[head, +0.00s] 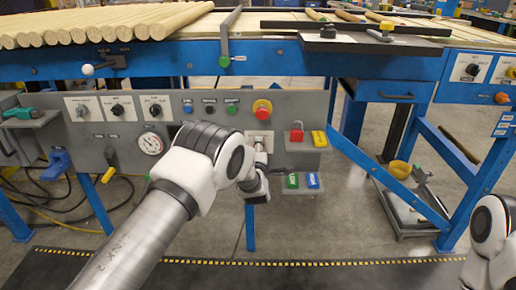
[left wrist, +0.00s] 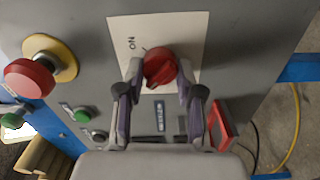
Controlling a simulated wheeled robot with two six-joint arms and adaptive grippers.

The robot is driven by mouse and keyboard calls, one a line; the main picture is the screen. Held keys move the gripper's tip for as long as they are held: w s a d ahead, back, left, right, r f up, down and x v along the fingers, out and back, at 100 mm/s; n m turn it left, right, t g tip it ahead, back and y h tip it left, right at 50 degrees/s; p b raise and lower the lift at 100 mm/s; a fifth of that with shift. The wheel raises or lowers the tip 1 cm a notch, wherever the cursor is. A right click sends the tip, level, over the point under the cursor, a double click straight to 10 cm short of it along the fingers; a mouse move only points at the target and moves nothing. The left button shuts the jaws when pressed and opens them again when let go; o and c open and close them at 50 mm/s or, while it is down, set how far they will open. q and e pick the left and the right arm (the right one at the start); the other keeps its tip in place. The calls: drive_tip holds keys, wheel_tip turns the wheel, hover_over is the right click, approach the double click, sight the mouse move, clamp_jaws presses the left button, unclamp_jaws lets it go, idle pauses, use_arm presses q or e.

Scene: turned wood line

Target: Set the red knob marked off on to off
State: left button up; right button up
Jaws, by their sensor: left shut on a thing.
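The red knob (left wrist: 159,68) sits on a pale plate (left wrist: 190,28) fixed to the grey panel. The word ON shows on the plate beside the knob; I cannot read an off mark. My left gripper (left wrist: 160,75) is shut on the knob, one finger on each side of it. How far the knob is turned is hard to tell. Of my right arm only white links show at the lower right; its gripper is out of view.
A red mushroom button on a yellow base (head: 262,109) is just above the plate. A red padlock (head: 297,132) and a yellow item (head: 319,139) are on a small shelf to the right. Green (head: 292,181) and blue (head: 313,181) tags are below. A gauge (head: 150,144) is left.

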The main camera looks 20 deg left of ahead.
use_arm(q)
drive_tip(key=o, duration=1.1)
drive_tip(key=shift+o, duration=0.2)
drive_tip(key=v, duration=1.2)
